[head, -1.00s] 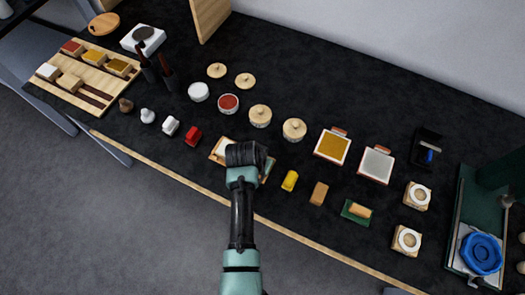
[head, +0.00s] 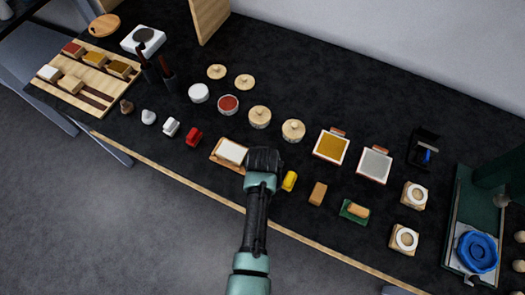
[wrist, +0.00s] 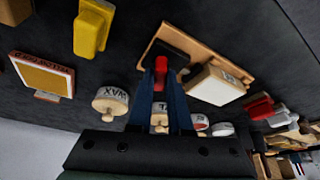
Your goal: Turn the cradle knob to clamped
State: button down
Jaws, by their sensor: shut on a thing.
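The cradle is a wooden tray (head: 216,154) near the front of the bench, with a white block (head: 232,151) on its left part. In the wrist view the cradle's wooden base (wrist: 186,36) also carries a dark part, and the white block (wrist: 213,86) lies to the right. A red knob (wrist: 161,66) stands between my blue fingertips. My gripper (wrist: 161,72) is shut on this knob. In the head view my gripper (head: 263,160) covers the cradle's right end and hides the knob. I cannot read which setting the knob is at.
A yellow block (head: 289,181) stands close to the right of my gripper, with a brown block (head: 318,193) beyond it. A red block (head: 194,137) is left of the cradle. Lidded jars (head: 259,117) stand behind. A dark strip of bench in front is clear.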

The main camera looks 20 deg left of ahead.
jog(key=n+y+b, duration=0.1)
jog(key=n, duration=0.2)
jog(key=n+g+y, duration=0.1)
jog(key=n, duration=0.2)
jog(key=shift+w+d+f+b, duration=0.1)
jog(key=shift+w+d+b, duration=0.1)
jog(key=shift+b, duration=0.15)
jog(key=n+b, duration=0.1)
jog(key=n, duration=0.1)
jog(key=n+g+b, duration=0.1)
jog(key=shift+n+g+y, duration=0.3)
jog(key=shift+n, duration=0.1)
jog(key=shift+w+n+g+b, duration=0.1)
jog(key=shift+n+g+b, duration=0.4)
jog(key=shift+n+b, duration=0.7)
jog(key=shift+n, duration=0.4)
jog(key=c, duration=0.8)
grip_release()
jog(key=shift+c, duration=0.2)
jog(key=b+v, duration=0.1)
jog(key=v, duration=1.2)
jog(key=shift+w, duration=0.1)
